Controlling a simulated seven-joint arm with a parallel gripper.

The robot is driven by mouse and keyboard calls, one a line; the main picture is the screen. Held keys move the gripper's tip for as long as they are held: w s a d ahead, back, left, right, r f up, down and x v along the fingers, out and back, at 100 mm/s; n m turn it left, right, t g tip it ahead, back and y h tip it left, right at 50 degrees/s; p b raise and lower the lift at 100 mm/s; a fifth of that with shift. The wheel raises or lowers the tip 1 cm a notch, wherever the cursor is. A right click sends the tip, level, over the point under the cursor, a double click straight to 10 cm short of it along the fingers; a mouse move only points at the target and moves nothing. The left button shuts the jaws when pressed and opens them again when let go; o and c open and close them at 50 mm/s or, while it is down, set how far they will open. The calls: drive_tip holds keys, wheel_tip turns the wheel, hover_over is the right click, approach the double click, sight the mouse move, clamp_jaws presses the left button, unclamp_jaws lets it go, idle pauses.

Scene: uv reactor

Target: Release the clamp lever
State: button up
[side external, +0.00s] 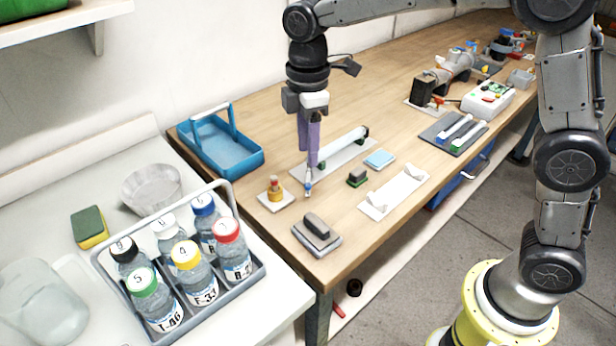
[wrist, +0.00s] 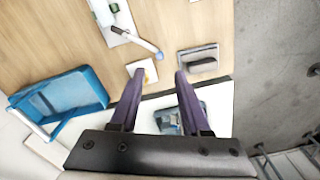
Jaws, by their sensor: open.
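A thin pale lever with a blue tip, which looks like the clamp lever, projects from the near end of a white plate (side external: 357,157). The lever (side external: 308,184) shows just below my fingertips in the side view. In the wrist view the lever (wrist: 143,43) slants down to the right, its blue tip just beyond the gap between my fingers. A white tube (side external: 343,146) with dark green ends lies along the plate. My gripper (side external: 312,163), with purple fingers, points down; it also shows in the wrist view (wrist: 159,74), open and empty. Contact with the lever cannot be told.
A small yellow-and-red part on a white pad (side external: 265,201) and a grey block on a tray (side external: 333,245) stand near the front edge. A blue bin (side external: 255,160) is at left. A white holder (side external: 410,180) and blue pad (side external: 380,158) lie right. A bottle rack (side external: 257,277) stands closer.

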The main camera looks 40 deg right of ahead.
sight(308, 183)
wheel_tip(308, 183, down, 8)
drive_tip(key=shift+f, duration=0.15)
idle(0.3)
clamp_jaws()
idle(1.3)
